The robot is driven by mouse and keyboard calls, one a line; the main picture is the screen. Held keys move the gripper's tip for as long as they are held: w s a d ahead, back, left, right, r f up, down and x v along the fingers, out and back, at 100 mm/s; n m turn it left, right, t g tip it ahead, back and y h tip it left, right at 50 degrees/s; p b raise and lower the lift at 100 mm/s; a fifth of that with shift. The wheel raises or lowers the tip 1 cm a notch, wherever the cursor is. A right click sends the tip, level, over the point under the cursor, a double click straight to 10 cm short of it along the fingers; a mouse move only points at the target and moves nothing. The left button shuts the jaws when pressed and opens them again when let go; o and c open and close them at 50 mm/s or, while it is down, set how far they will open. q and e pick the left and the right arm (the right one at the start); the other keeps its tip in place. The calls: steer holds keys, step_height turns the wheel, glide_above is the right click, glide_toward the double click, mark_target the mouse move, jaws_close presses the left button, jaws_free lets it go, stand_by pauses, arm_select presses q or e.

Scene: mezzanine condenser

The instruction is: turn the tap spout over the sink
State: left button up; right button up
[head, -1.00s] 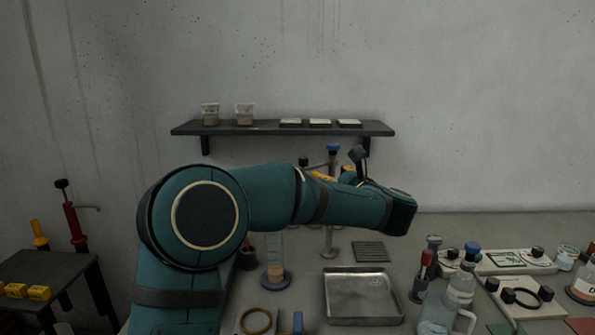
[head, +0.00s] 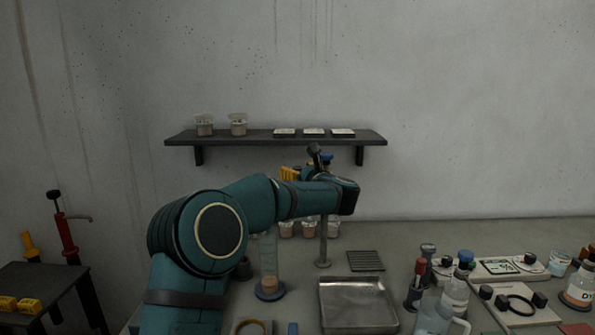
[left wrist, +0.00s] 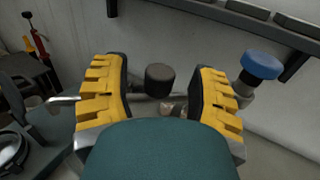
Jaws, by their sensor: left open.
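The tap is a grey metal post (head: 323,240) with a blue cap (head: 328,158) behind the sink. The sink is a shallow metal basin (head: 388,324) on the bench. In the left wrist view the blue cap (left wrist: 262,65) is right of the fingers. A spout arm with a dark round end (left wrist: 160,78) shows between them. My left gripper (left wrist: 158,70) is open, its yellow fingers on either side of that dark end; contact cannot be told. In the head view my arm hides most of the spout and gripper (head: 290,173). My right gripper is not in view.
A dark wall shelf (head: 275,138) with jars and flat pieces is above the tap. Several small cups (head: 308,229) stand behind my arm. A cylinder on a blue base (head: 270,291) is left of the sink; bottles (head: 455,292) stand right. A slotted dark plate (head: 366,261) lies behind the sink.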

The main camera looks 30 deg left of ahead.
arm_select(q)
steer(key=shift+w+a, duration=0.1)
steer(key=shift+a, duration=0.15)
jaws_close()
steer(key=shift+d, duration=0.1)
